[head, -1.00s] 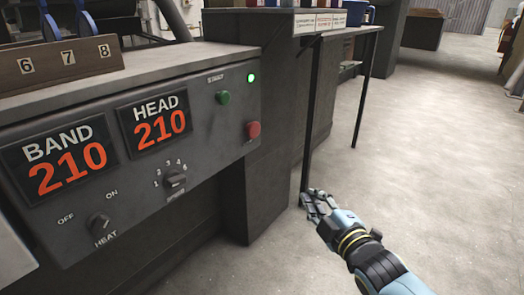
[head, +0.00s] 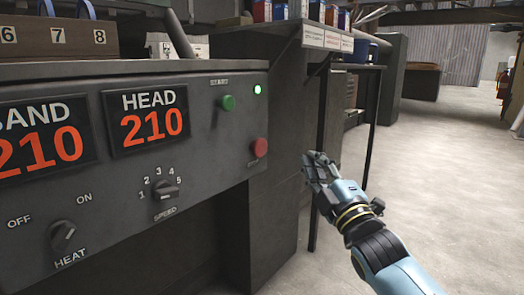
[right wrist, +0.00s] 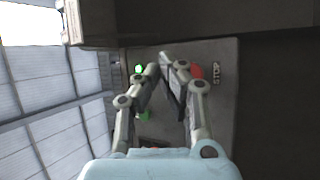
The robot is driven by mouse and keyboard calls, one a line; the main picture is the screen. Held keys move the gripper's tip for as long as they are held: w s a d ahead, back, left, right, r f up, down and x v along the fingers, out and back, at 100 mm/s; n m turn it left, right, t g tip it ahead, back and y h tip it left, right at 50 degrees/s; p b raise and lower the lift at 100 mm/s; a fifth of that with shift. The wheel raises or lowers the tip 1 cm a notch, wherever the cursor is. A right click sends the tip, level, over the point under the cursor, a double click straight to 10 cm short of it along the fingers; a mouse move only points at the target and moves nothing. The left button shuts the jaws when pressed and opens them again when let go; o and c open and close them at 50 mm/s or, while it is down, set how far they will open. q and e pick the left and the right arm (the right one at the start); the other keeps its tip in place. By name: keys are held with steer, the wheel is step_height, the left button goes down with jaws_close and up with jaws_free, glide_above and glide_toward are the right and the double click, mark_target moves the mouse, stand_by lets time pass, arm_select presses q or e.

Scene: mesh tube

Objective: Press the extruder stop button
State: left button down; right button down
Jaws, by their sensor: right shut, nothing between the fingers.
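The red stop button (head: 259,147) sits at the lower right of the grey control panel (head: 205,160) in the head view. It shows partly behind a finger in the right wrist view (right wrist: 197,71), beside the word STOP. My right gripper (head: 316,160) is shut and empty, to the right of the button and apart from it. In the right wrist view my right gripper (right wrist: 165,62) points toward the panel, with its fingertips between the green button and the red one. My left gripper is not in view.
A green button (head: 228,103) and a lit green lamp (head: 258,90) are above the red button. The panel also has two displays reading 210, a speed knob (head: 165,190) and a heat knob (head: 63,236). A small table (head: 370,68) stands behind my right gripper.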

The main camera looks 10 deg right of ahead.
mark_target(258, 147)
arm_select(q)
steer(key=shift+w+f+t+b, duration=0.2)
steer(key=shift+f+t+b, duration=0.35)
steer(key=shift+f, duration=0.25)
arm_select(e)
steer(key=w+a, duration=0.5)
steer(key=w, duration=0.2)
steer(key=shift+a, duration=0.25)
steer(key=shift+w+a, duration=0.1)
stand_by(0.6)
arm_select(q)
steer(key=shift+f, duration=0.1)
arm_select(e)
steer(key=shift+w+a, duration=0.15)
steer(key=shift+w, duration=0.05)
